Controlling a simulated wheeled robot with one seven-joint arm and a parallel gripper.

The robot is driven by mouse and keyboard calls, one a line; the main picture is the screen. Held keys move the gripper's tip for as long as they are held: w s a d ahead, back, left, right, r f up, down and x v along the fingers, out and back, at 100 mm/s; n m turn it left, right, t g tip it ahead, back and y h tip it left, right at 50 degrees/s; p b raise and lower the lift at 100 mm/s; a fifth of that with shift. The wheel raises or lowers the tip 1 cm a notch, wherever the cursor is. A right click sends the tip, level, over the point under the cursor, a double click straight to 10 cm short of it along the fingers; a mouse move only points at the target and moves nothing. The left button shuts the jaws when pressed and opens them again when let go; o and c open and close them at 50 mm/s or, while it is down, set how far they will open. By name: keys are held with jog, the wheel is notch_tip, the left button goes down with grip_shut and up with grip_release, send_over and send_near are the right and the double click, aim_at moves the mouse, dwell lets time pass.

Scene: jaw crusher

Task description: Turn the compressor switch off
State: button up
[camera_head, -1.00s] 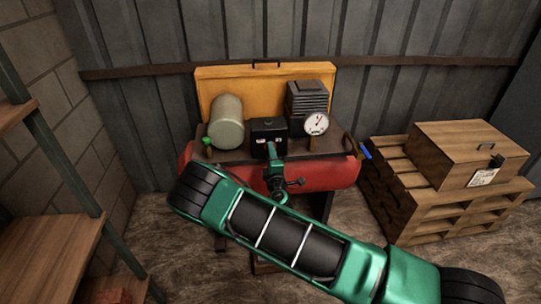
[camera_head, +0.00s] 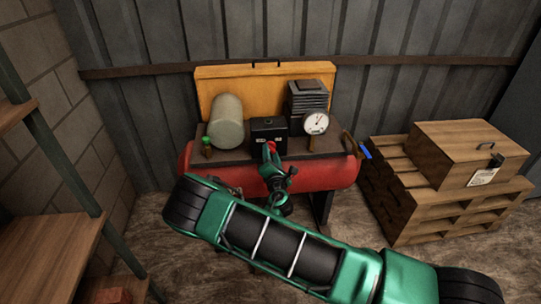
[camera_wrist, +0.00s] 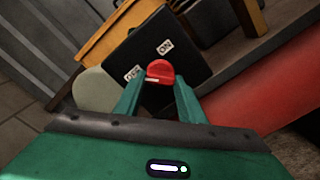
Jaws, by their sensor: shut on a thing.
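The compressor (camera_head: 325,176) has a red tank with a dark top plate, and stands against the back wall. Its black switch box (camera_head: 268,127) sits at the middle of the plate. In the wrist view the box (camera_wrist: 185,58) carries white ON and OFF labels, with OFF on the left and ON higher on the right. A red switch knob (camera_wrist: 160,70) is on its face. My gripper (camera_wrist: 160,82) is shut on the red knob, one green finger on each side. In the head view my gripper (camera_head: 271,152) reaches the box's front. The fingers partly hide the knob's lower sides.
A grey-green cylinder (camera_head: 226,122), a green-topped valve (camera_head: 206,142), a finned block (camera_head: 308,101) and a gauge (camera_head: 316,123) flank the box. A blue-handled valve (camera_head: 364,152) sticks out right. Pallets with a wooden crate (camera_head: 465,155) stand right; shelves (camera_head: 45,245) stand left.

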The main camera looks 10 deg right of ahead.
jog(key=shift+s+a+f+n, duration=0.1)
jog(key=shift+f+n, duration=0.2)
jog(key=shift+n, duration=0.1)
jog(key=o, duration=1)
jog(key=shift+o, duration=0.2)
jog(key=shift+r, duration=0.1)
jog(key=s, duration=1)
jog(key=shift+s, duration=0.3)
